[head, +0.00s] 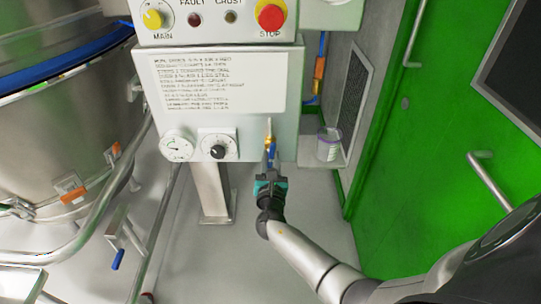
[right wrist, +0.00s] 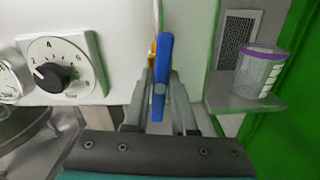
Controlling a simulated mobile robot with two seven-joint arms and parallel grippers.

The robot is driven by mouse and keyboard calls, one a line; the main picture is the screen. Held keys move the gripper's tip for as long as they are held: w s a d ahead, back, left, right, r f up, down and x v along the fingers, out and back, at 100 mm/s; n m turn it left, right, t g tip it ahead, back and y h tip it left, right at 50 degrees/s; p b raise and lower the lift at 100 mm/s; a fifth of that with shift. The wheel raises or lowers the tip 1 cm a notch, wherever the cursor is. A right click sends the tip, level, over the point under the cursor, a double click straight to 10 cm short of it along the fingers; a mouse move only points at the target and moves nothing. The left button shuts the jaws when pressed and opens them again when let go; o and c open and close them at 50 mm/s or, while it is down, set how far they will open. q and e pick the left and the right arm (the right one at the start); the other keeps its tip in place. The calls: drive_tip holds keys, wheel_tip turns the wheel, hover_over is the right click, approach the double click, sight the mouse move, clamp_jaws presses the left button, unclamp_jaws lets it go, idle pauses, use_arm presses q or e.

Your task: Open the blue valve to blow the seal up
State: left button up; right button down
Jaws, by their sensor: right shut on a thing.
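The blue valve handle (right wrist: 162,65) stands nearly vertical in the right wrist view, in front of the white panel's right edge. A little of the brass valve body (right wrist: 152,50) shows behind it. In the head view the handle (head: 272,152) hangs below the brass fitting (head: 268,138) on the panel's lower right. My right gripper (head: 270,172) reaches up from below. Its fingers, also in the right wrist view (right wrist: 161,92), are shut on the handle's lower part, one on each side. My left gripper is not in view.
The control panel (head: 226,124) carries a gauge (head: 177,146) and a black dial knob (head: 218,151) left of the valve. A clear cup (head: 328,145) with a purple rim stands on a small shelf to the right. A steel vessel (head: 60,130) is at left, a green door (head: 440,190) at right.

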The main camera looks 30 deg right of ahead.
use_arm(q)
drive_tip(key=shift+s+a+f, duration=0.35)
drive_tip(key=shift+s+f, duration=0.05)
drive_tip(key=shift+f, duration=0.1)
use_arm(e)
drive_tip(key=shift+r+n, duration=0.1)
drive_tip(key=shift+n, duration=0.7)
drive_tip(key=c, duration=0.7)
unclamp_jaws()
use_arm(q)
drive_tip(key=shift+p, duration=0.3)
use_arm(e)
drive_tip(key=shift+s+a, duration=0.15)
drive_tip(key=shift+s, duration=0.05)
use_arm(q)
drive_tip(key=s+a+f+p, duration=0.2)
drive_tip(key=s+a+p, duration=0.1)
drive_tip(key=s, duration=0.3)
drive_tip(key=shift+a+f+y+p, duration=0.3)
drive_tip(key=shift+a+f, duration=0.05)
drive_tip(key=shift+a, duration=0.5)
use_arm(e)
drive_tip(key=v, duration=1.4)
drive_tip(key=shift+s+a, duration=0.25)
drive_tip(key=shift+s, duration=0.05)
